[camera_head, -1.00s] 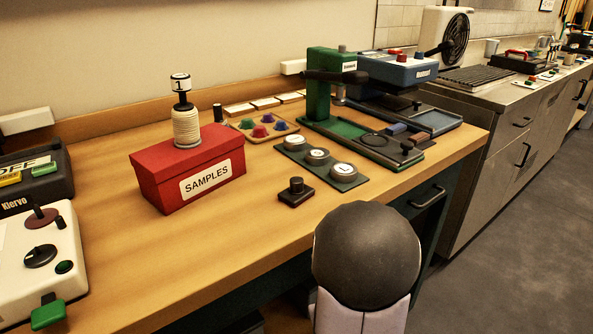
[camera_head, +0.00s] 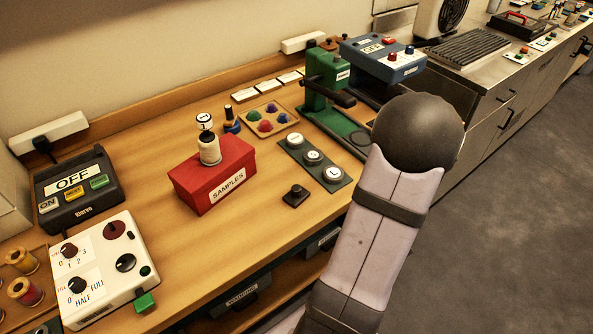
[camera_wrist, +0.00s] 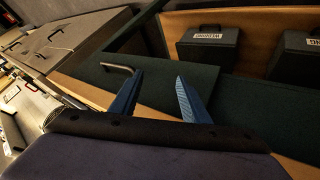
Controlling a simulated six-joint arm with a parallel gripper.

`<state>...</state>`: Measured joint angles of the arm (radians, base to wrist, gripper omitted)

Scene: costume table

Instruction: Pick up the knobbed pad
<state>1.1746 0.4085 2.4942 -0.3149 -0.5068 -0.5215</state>
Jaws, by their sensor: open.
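The knobbed pad (camera_head: 295,195), a small dark square with a round black knob on top, lies flat on the wooden table in the head view. It is in front of the red SAMPLES box and the strip of round weights. My gripper (camera_wrist: 155,97) shows in the wrist view as two blue fingers set apart, with nothing between them. It faces the dark green front of the bench and the shelf below, and the pad is not in that view. In the head view only my arm shows, right of the pad; the gripper is out of sight.
A dark green strip with round weights (camera_head: 312,157) lies behind the pad, and a green press (camera_head: 325,85) stands further back. The table left and front of the pad is clear.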

